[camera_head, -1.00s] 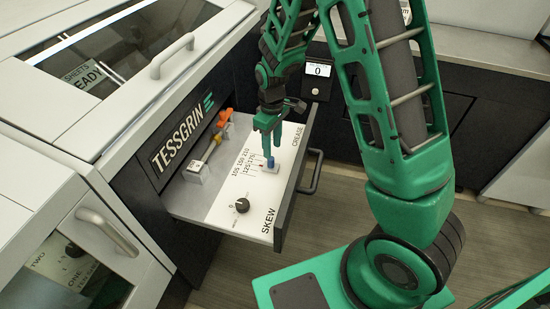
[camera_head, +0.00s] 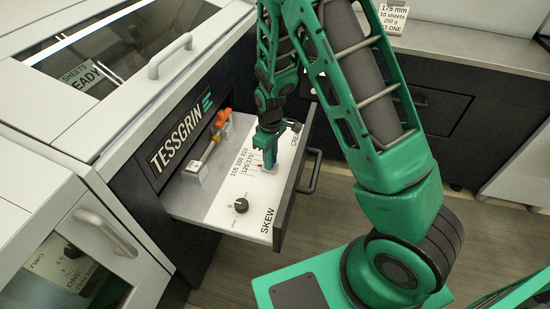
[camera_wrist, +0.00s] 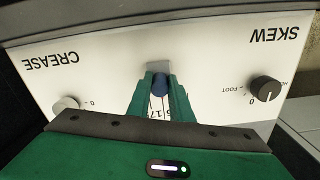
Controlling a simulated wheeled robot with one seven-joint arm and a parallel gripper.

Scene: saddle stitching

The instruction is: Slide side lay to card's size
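The side lay is a small slider with a blue knob, standing on the white scale panel (camera_head: 226,205) in the open drawer. Its blue knob (camera_wrist: 160,82) shows between my fingertips in the wrist view. My gripper (camera_head: 269,158) points down over the slider; it also shows in the wrist view (camera_wrist: 161,95). Its fingers lie against both sides of the knob, with no clear gap. The printed scale (camera_head: 243,163) runs beside the slider; my fingers cover part of it. A card sign (camera_head: 398,15) on the counter reads 175 mm, 10 sheets, 250 g.
The SKEW dial (camera_head: 241,205) sits at the near end of the panel, and the CREASE knob (camera_wrist: 66,105) at the other.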

